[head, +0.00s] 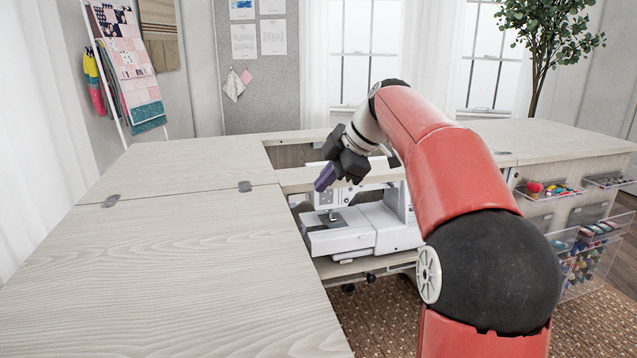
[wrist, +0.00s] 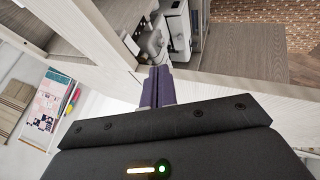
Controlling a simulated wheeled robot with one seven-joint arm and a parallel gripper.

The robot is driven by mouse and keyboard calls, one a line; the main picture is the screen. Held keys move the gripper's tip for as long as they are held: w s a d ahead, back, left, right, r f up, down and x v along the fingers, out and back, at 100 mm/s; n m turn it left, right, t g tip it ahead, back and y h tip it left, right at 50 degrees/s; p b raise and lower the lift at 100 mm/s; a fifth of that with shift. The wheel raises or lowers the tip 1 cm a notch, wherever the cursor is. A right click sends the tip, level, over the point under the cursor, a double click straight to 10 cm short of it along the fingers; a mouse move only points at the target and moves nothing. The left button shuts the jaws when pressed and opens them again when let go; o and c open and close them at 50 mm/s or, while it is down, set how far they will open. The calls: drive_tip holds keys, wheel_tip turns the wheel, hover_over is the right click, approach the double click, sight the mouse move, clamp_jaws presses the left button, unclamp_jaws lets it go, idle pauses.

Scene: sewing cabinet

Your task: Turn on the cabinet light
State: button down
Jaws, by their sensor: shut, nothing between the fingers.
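The sewing cabinet (head: 180,250) has pale wood leaves spread to the left and right of an open middle. A white sewing machine (head: 345,238) sits in that opening, and part of it shows in the wrist view (wrist: 178,28). My gripper (head: 324,178), with purple fingers, is shut and empty. In the head view it appears in front of the upper part of the machine, beside the cabinet's wood rail. In the wrist view the closed fingers (wrist: 157,76) overlap the edge of a pale wood panel; I cannot tell whether they touch it. I cannot make out a cabinet light or its switch.
My red arm hides part of the machine and the right side of the opening. Clear bins (head: 545,190) of sewing supplies hang on the cabinet's right side. The left leaf top is bare. A quilt rack (head: 130,65) stands behind left, and a plant (head: 550,40) behind right.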

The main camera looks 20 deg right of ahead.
sight(299, 194)
drive_tip(key=shift+w+a+f, duration=0.65)
drive_tip(key=shift+w+f, duration=0.4)
drive_tip(key=shift+w, duration=0.15)
drive_tip(key=shift+w+a+f, duration=0.6)
drive_tip(key=shift+w+f, duration=0.45)
drive_tip(key=shift+w, duration=0.2)
drive_tip(key=shift+w+a+f, duration=0.65)
drive_tip(key=shift+w+f, duration=0.4)
drive_tip(key=shift+w, duration=0.15)
drive_tip(key=shift+a, duration=0.1)
drive_tip(key=shift+w+a, duration=0.15)
drive_tip(key=shift+a, duration=0.1)
drive_tip(key=shift+w+d+m, duration=0.1)
drive_tip(key=shift+d+m, duration=0.2)
drive_tip(key=shift+m, duration=0.1)
drive_tip(key=shift+d, duration=0.15)
